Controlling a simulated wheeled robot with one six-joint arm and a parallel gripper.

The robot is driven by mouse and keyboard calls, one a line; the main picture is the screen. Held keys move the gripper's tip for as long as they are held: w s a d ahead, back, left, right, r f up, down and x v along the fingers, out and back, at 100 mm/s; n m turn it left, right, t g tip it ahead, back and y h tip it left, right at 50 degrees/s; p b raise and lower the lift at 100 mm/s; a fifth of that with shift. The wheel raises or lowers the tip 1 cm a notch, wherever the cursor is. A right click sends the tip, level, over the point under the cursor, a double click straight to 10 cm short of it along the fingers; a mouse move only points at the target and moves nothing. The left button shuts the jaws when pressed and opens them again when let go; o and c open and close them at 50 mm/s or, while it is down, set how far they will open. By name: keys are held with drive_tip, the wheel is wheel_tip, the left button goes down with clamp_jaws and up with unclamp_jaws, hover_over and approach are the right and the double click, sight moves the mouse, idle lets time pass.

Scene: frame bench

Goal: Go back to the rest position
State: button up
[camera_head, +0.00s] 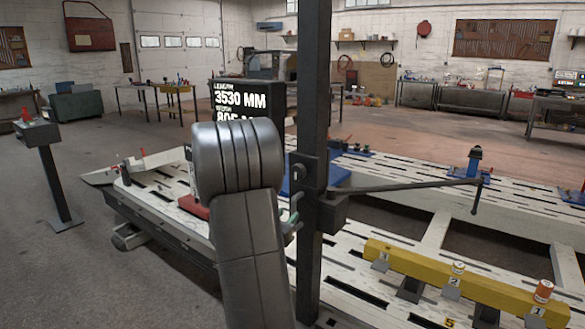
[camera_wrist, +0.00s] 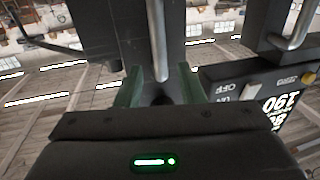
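My gripper (camera_wrist: 159,88) shows in the wrist view as two green fingers standing well apart. A curved silver handle (camera_wrist: 157,45) on a dark post lies between or just beyond the fingertips, and I see no finger closed on it. In the head view my grey arm stands in front of the bench and hides most of the gripper. A small greenish part shows beside the dark upright post (camera_head: 313,120).
The post carries a side arm (camera_head: 410,187) reaching right over the slotted frame bench (camera_head: 365,290). A yellow numbered beam (camera_head: 475,283) lies at front right. A measuring display (camera_head: 240,98) stands behind my arm.

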sight(292, 212)
drive_tip(key=x, duration=0.4)
drive_tip(key=f+x, duration=0.1)
drive_tip(key=x, duration=0.1)
drive_tip(key=shift+s+f+b, duration=0.1)
drive_tip(key=shift+b, duration=0.2)
